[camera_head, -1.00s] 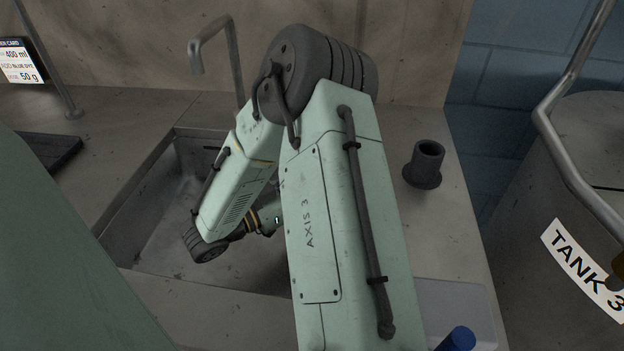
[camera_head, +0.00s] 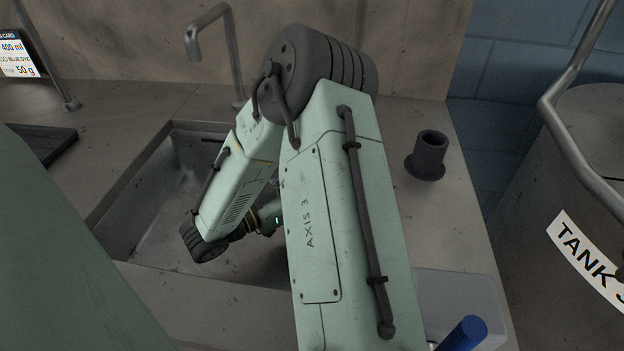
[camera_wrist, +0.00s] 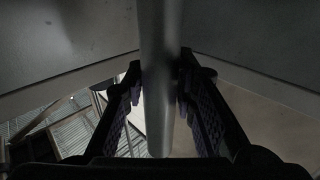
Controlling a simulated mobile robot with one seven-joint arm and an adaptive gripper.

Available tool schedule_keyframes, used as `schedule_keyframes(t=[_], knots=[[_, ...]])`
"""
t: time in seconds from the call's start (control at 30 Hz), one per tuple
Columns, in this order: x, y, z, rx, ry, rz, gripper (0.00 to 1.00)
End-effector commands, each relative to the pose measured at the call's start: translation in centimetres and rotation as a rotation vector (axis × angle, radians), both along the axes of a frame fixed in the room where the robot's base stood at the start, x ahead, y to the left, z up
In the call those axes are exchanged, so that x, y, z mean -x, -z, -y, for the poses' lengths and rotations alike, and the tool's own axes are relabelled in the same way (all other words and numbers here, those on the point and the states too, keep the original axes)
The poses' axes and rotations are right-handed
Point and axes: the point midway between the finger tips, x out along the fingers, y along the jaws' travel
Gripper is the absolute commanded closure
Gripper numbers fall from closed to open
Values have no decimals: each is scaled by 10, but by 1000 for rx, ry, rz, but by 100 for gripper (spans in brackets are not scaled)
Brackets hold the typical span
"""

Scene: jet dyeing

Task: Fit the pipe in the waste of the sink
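The sink (camera_head: 140,170) is a steel basin set in the counter, left of centre in the head view. My forearm slopes down into it and hides its right part. The waste does not show. My gripper (camera_wrist: 161,68) is hidden behind my arm in the head view. In the wrist view its two dark ridged fingers stand on either side of a smooth grey pipe (camera_wrist: 157,95). They appear to touch it on both sides, shut on it. The pipe runs up past the fingertips and out of the picture, so its far end is hidden.
A bent tap (camera_head: 228,50) stands behind the sink. A dark flanged tube (camera_head: 430,153) stands upright on the counter to the right. A blue cylinder (camera_head: 467,333) is by a pale tray (camera_head: 455,295) at front right. TANK 3 (camera_head: 560,150) stands beyond the counter's right edge.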

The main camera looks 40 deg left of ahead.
Motion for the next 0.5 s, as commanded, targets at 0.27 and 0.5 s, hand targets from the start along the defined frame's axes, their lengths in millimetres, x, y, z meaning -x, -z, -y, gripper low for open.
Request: schedule_keyframes(t=[0.27, 0.5], knots=[[0, 0, 0, 0, 0, 0, 54], [0, 0, 0, 0, 0, -1, 54]])
